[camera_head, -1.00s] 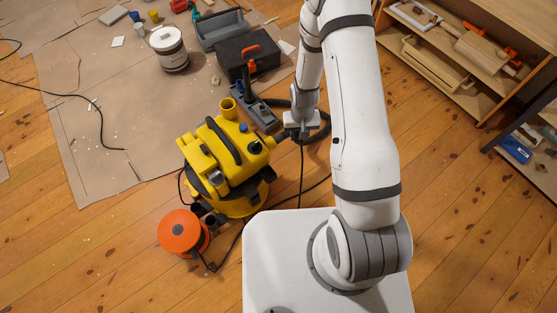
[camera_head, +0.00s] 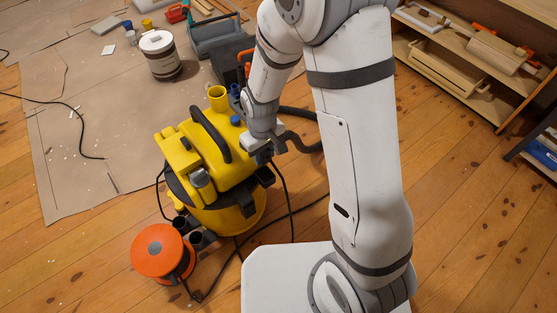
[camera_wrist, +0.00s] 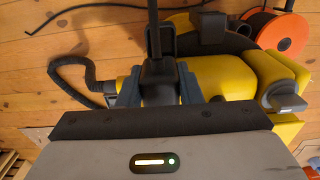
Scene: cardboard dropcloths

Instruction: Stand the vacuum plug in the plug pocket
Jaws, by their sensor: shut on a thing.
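My gripper (camera_head: 262,150) is at the right side of the yellow vacuum (camera_head: 205,160), close to its body. In the wrist view my gripper (camera_wrist: 158,90) is shut on the dark vacuum plug (camera_wrist: 158,69), which sits between the two fingers. The black cord (camera_wrist: 153,25) runs from the plug toward the top of that view. In the head view the cord (camera_head: 282,185) hangs below the gripper, and the plug is too hidden to make out. The vacuum's yellow body (camera_wrist: 220,84) lies behind the fingers in the wrist view. I cannot tell which part is the plug pocket.
An orange cable reel (camera_head: 158,250) stands on the floor at the vacuum's lower left. A black hose (camera_head: 302,144) curves right of the gripper. A white bucket (camera_head: 160,57) and toolboxes are behind. Wooden shelves (camera_head: 460,85) stand at right. Bare floor lies between.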

